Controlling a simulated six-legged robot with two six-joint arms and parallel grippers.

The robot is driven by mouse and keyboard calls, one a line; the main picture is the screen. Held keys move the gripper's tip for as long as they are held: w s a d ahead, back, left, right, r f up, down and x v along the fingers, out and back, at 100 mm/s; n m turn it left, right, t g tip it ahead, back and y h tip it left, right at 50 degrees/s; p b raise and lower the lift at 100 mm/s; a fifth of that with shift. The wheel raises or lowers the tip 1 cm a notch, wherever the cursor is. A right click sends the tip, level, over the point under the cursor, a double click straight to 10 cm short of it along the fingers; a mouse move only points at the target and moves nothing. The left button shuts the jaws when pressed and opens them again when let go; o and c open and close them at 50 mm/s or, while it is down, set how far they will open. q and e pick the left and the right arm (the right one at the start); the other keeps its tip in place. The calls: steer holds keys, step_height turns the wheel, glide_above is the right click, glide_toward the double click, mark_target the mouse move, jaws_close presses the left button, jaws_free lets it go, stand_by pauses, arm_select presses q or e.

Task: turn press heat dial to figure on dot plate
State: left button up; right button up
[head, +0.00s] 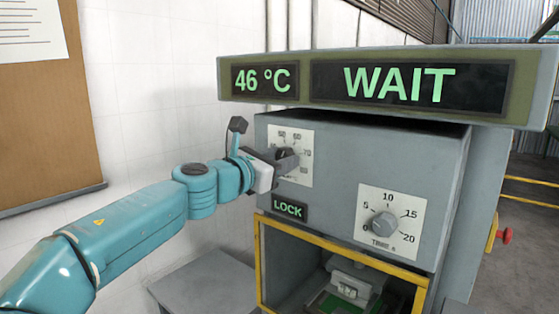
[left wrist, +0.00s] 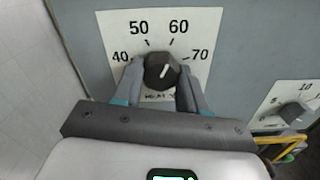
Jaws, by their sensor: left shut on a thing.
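The heat dial (left wrist: 162,70) is a black round knob on a white scale plate (left wrist: 110,22) with figures 40, 50, 60 and 70 readable. In the left wrist view its white mark points up and slightly right, near the 60 tick. My left gripper (left wrist: 159,80) is shut on the dial, one finger on each side. In the head view my left gripper (head: 283,158) covers part of the dial and its plate (head: 305,140). No plate that I can identify as the dot plate shows. My right gripper is out of view.
The press front carries a time dial (head: 385,223) and a LOCK sign (head: 290,211). Above, displays read 46 °C (head: 264,80) and WAIT (head: 400,84). A yellow-framed opening (head: 340,248) below holds a green piece, partly hidden. A red knob (head: 506,236) stands at the right.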

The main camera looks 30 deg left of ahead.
arm_select(q)
steer(key=o, duration=1.1)
steer(key=shift+c, duration=0.2)
steer(key=shift+s, duration=0.1)
steer(key=s+a+b, duration=0.1)
steer(key=s+b, duration=0.1)
steer(key=s, duration=1.4)
steer(key=shift+a+b, duration=0.15)
steer(key=shift+b, duration=0.2)
steer(key=shift+s, duration=0.1)
